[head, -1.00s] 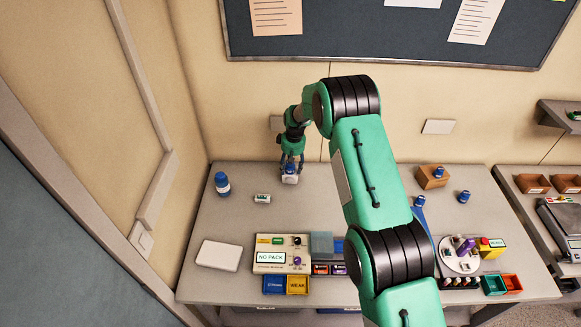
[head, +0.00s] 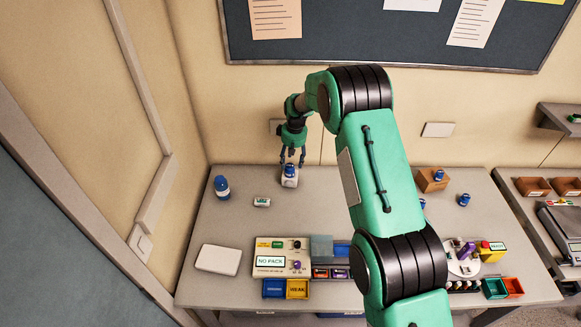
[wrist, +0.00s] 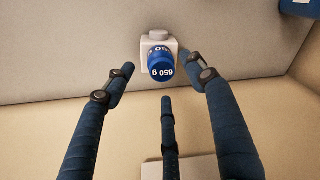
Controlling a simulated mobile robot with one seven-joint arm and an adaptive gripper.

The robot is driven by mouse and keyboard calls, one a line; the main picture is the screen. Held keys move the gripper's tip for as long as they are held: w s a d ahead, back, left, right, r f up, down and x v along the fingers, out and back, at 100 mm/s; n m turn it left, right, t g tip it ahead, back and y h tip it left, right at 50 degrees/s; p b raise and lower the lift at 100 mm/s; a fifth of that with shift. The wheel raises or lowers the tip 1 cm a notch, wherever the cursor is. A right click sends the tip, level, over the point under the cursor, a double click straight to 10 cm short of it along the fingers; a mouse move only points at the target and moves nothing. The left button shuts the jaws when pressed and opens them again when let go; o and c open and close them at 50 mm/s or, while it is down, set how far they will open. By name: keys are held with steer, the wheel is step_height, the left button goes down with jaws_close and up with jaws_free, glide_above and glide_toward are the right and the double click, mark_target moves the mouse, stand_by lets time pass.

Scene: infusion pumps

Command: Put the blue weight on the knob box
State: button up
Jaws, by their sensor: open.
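A blue weight (head: 290,170) marked 650 g stands upright on a small white box (head: 289,181) at the back of the bench. In the wrist view the weight (wrist: 161,69) rests on the white box (wrist: 144,48), and a grey round knob (wrist: 158,35) shows on the box. My gripper (head: 291,155) is open, pointing down just above the weight. In the wrist view its fingers are spread around and apart from the weight, with nothing between them.
A blue-and-white bottle (head: 222,187) and a small labelled item (head: 262,202) stand left. A NO PACK panel (head: 270,262) is in front. At right are a brown box (head: 428,183) with a blue item on top and another blue item (head: 464,199). Bench around the white box is clear.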

steer(key=shift+s+d+r, duration=0.15)
steer(key=shift+r, duration=1.25)
steer(key=shift+s+d+r, duration=0.1)
steer(key=shift+r, duration=1.3)
step_height(320, 180, up, 20)
steer(key=f+m+t, duration=0.1)
steer(key=m, duration=0.1)
glide_above(293, 167)
steer(key=s+d, duration=0.7)
steer(key=s, duration=0.3)
steer(key=s+d+r+m+t, duration=0.1)
steer(key=s+d+r, duration=0.2)
steer(key=s+r, duration=0.3)
steer(key=s+d+r, duration=0.3)
steer(key=s+r, duration=0.4)
steer(key=s+d+r+m+t, duration=0.1)
steer(key=s+d+r, duration=0.2)
steer(key=s, duration=0.6)
steer(key=s+d+r+m, duration=0.1)
steer(key=s+d+r, duration=0.15)
steer(key=s, duration=0.55)
steer(key=s+d+f+m, duration=0.1)
steer(key=s, duration=0.8)
steer(key=s+d+f+m+t, duration=0.1)
steer(key=s+d+f, duration=0.1)
steer(key=s, duration=0.7)
steer(key=shift+s+m+t+h, duration=0.25)
steer(key=shift+m+t+h, duration=0.05)
steer(key=shift+h, duration=0.1)
